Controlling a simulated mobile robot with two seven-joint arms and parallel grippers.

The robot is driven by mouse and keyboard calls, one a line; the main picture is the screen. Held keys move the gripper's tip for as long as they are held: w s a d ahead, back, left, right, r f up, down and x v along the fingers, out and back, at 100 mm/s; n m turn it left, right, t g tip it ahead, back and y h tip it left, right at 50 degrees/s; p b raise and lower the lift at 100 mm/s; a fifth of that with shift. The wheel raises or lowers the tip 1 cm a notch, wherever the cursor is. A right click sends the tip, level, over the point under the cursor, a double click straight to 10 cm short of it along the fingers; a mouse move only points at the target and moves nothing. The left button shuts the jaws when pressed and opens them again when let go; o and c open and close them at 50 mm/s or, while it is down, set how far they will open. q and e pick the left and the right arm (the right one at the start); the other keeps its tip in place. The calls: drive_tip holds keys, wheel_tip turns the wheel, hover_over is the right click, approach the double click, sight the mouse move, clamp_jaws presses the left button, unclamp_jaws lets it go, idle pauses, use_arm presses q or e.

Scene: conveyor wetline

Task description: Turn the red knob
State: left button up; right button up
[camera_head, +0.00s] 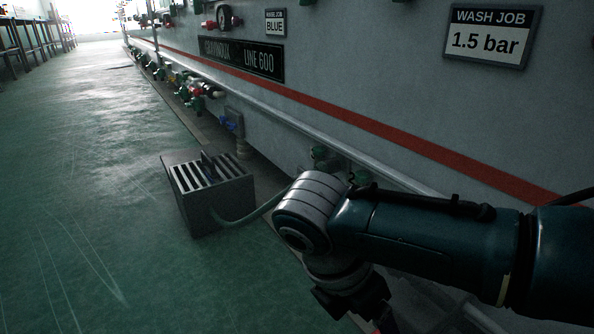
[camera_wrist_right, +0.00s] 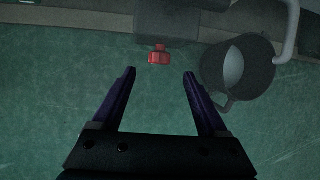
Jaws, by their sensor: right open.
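The red knob (camera_wrist_right: 158,55) shows in the right wrist view, on the underside or front of a dark grey block (camera_wrist_right: 167,22). My right gripper (camera_wrist_right: 160,73) is open, and its two dark fingers point toward the knob. The knob lies just beyond the fingertips, between their lines, and nothing touches it. In the head view my right arm (camera_head: 430,230) reaches in from the right and bends down; its own links largely hide the gripper and the knob's area. My left gripper is in neither view.
A dark mug-like container (camera_wrist_right: 238,70) stands close right of the knob, near a pale pipe (camera_wrist_right: 288,35). A slatted grey box (camera_head: 215,190) with a hose sits on the green floor. Valves with coloured handles (camera_head: 185,88) line the machine wall.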

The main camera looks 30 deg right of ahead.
drive_tip(key=b+x, duration=0.5)
drive_tip(key=x, duration=0.2)
drive_tip(key=shift+c, duration=1.1)
drive_tip(key=c, duration=0.9)
clamp_jaws()
